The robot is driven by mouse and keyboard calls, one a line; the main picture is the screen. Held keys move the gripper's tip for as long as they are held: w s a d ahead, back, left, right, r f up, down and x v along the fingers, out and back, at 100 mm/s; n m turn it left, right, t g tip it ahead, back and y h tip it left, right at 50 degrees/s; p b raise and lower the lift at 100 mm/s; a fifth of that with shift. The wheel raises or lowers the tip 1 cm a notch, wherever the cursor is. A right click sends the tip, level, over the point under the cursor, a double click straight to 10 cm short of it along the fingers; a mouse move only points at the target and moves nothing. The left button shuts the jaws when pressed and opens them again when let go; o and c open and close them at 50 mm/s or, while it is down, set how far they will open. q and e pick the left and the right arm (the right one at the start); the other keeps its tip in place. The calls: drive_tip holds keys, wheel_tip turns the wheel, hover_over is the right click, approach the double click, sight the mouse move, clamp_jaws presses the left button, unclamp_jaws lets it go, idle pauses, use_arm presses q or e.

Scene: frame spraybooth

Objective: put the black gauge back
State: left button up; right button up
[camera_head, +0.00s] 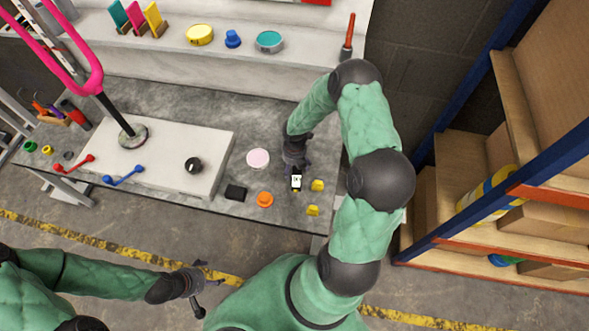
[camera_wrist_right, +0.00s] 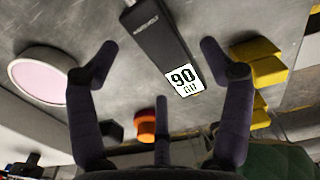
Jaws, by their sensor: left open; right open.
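The black gauge (camera_wrist_right: 158,40) is a long black bar with a white display reading "90 GU" at its near end. It lies on the grey bench top in the right wrist view, and its display end lies between the spread fingers of my right gripper (camera_wrist_right: 165,70). In the head view the gauge's display (camera_head: 296,182) shows just in front of my right gripper (camera_head: 295,168); the rest of the gauge is hidden under the gripper. The right fingers are open, with gaps on both sides of the gauge. My left gripper (camera_head: 196,284) is open and empty, off the bench's front edge.
Yellow blocks (camera_head: 317,185) stand right of the gauge. An orange round piece (camera_head: 265,199), a black block (camera_head: 235,192) and a pale pink disc (camera_head: 258,158) are to its left. A white slab (camera_head: 170,150) carries a black knob (camera_head: 193,165). Shelving (camera_head: 470,190) stands at right.

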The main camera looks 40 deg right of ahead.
wheel_tip(320, 180, up, 10)
drive_tip(key=shift+f, duration=0.2)
